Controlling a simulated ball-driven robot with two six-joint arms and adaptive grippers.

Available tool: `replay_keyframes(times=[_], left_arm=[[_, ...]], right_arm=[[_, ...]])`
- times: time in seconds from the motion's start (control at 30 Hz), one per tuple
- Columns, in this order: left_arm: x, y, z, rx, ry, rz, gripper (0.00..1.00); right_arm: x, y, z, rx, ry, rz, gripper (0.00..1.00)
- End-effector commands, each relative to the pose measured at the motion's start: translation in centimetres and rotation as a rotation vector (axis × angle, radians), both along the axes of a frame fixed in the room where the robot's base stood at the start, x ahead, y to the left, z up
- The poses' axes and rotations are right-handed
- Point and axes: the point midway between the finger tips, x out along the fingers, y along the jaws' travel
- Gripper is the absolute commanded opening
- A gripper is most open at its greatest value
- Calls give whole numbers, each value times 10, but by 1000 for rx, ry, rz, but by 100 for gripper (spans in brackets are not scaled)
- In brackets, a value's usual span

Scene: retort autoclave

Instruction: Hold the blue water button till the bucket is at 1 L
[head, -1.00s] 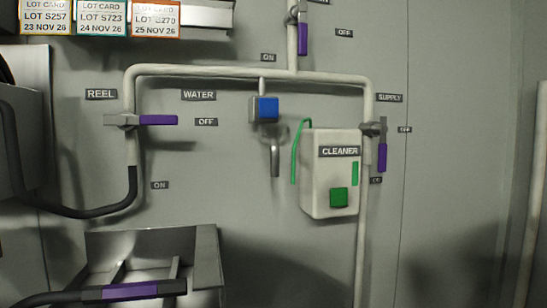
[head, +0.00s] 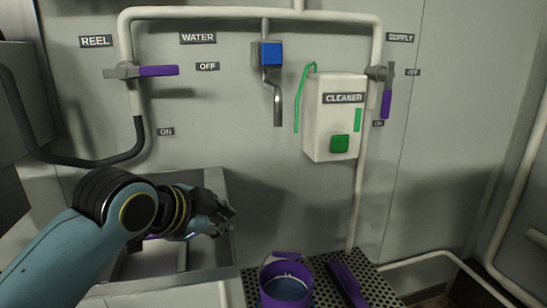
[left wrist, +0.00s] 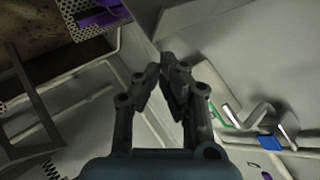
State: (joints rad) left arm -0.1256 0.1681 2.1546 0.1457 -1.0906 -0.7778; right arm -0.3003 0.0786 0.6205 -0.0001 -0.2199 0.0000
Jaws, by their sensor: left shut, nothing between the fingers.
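The blue water button (head: 271,54) is on the wall pipe under the WATER label, with a grey spout (head: 277,105) below it. It also shows at the lower right of the left wrist view (left wrist: 270,142). The purple bucket (head: 271,274) stands upright at the bottom, below the spout. It has pale marks inside and a bluish interior; I cannot read the level. No stream shows at the spout. My left gripper (head: 226,215) is shut and empty, below and left of the button and apart from it. Its fingers (left wrist: 170,75) come together in the left wrist view. My right gripper is out of view.
The bucket is on a perforated grate (head: 376,292) with a purple-handled tool (head: 346,285) beside it. A metal basin (head: 222,268) lies behind my left arm. The white cleaner box (head: 334,128) with its green button (head: 340,144) is right of the spout. Purple-handled valves flank the pipes.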

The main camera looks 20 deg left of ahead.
Motion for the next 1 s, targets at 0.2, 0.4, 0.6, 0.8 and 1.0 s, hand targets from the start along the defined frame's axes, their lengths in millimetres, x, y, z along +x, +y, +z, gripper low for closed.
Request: replay_keyframes(times=[0.2, 0.4, 0.6, 0.8, 1.0], left_arm=[[80, -8, 156, 343, -409, -241, 0], [107, -11, 242, 583, -633, -317, 0], [112, -11, 266, 657, -693, -330, 0], [112, -11, 265, 657, -692, -330, 0], [119, -12, 266, 653, -691, -329, 0]], right_arm=[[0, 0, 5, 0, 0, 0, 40], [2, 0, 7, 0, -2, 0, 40], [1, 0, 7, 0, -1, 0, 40], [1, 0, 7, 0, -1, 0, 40], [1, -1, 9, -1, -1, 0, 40]])
